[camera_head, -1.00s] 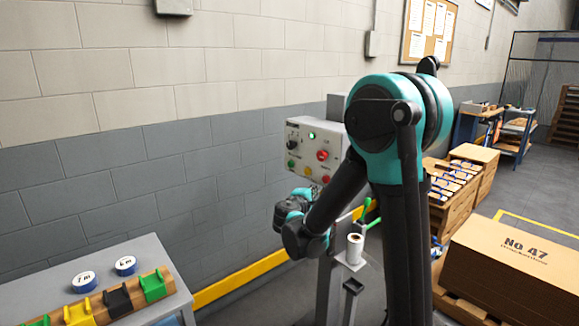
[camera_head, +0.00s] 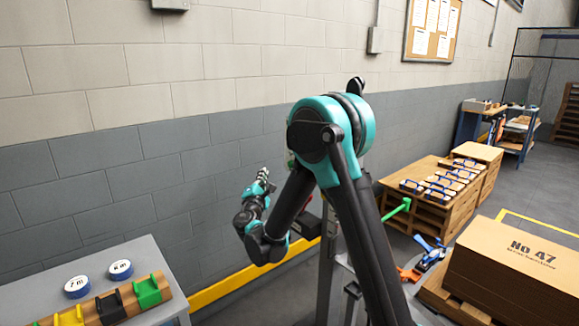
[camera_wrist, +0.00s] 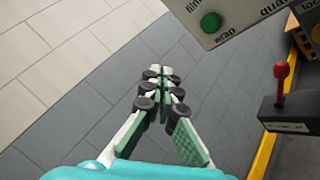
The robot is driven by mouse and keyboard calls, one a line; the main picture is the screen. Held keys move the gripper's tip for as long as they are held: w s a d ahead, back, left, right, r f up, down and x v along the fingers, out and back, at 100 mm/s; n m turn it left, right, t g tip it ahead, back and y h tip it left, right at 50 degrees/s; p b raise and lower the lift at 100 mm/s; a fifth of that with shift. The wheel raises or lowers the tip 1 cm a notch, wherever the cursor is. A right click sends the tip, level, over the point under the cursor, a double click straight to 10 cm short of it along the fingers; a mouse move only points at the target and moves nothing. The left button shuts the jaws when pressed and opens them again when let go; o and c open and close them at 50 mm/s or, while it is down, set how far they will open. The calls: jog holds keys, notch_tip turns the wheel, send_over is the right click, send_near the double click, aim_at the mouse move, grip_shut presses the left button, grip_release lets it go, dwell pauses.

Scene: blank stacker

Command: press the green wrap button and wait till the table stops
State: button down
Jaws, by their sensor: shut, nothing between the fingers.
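In the wrist view the green wrap button (camera_wrist: 211,22) sits on the light panel (camera_wrist: 240,10) at the top, with the word "wrap" under it. My gripper (camera_wrist: 160,74) is shut and empty, its fingertips to the left of and below the button in the picture, apart from it. In the head view my gripper (camera_head: 263,178) points up in front of the grey wall, and my arm hides nearly all of the panel.
A red-knobbed lever on a dark box (camera_wrist: 285,110) stands right of my gripper. A grey side table (camera_head: 100,255) with tape rolls is at the left.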

jog(key=shift+d, duration=0.1)
jog(key=w+d, duration=0.5)
jog(key=d, duration=0.1)
jog(key=shift+w+d, duration=0.25)
jog(key=shift+w, duration=0.15)
jog(key=shift+w+d, duration=0.1)
dwell(1.3)
jog(key=shift+w+d, duration=0.2)
